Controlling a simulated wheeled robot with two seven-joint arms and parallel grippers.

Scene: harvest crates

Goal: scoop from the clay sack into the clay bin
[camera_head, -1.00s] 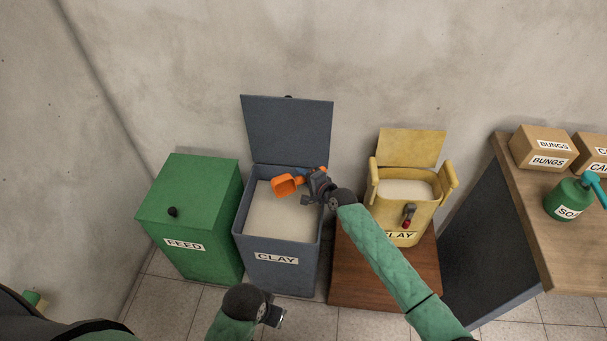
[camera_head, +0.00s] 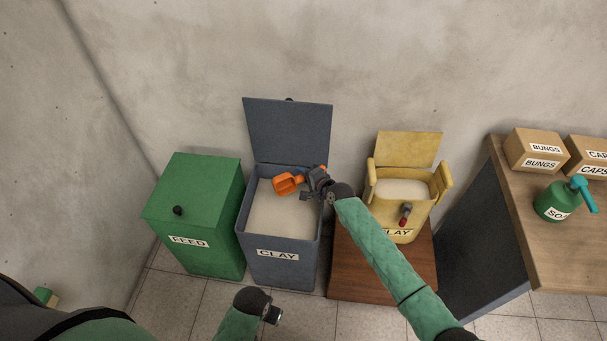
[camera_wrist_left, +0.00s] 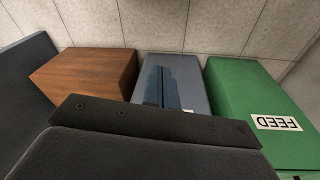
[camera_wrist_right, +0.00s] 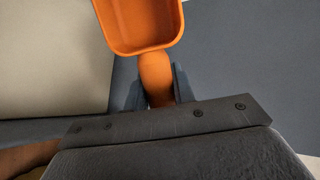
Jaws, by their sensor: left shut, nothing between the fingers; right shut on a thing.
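The grey clay bin (camera_head: 280,255) stands open with its lid up, and pale clay (camera_head: 280,213) fills much of it. My right gripper (camera_head: 307,178) is shut on the handle of an orange scoop (camera_head: 286,185) and holds it above the bin's opening. In the right wrist view the scoop (camera_wrist_right: 140,25) shows bare orange inside, with no clay visible. The yellow clay sack (camera_head: 395,214) stands open to the right, with pale clay inside. My left gripper (camera_head: 273,315) is shut and empty, low in front of the clay bin; its fingers show in the left wrist view (camera_wrist_left: 166,88).
The sack stands on a brown wooden block (camera_head: 375,275). A closed green feed bin (camera_head: 195,235) stands left of the clay bin. A bench (camera_head: 560,245) on the right holds boxes (camera_head: 538,152) and a green soap bottle (camera_head: 558,203). A wall stands close behind.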

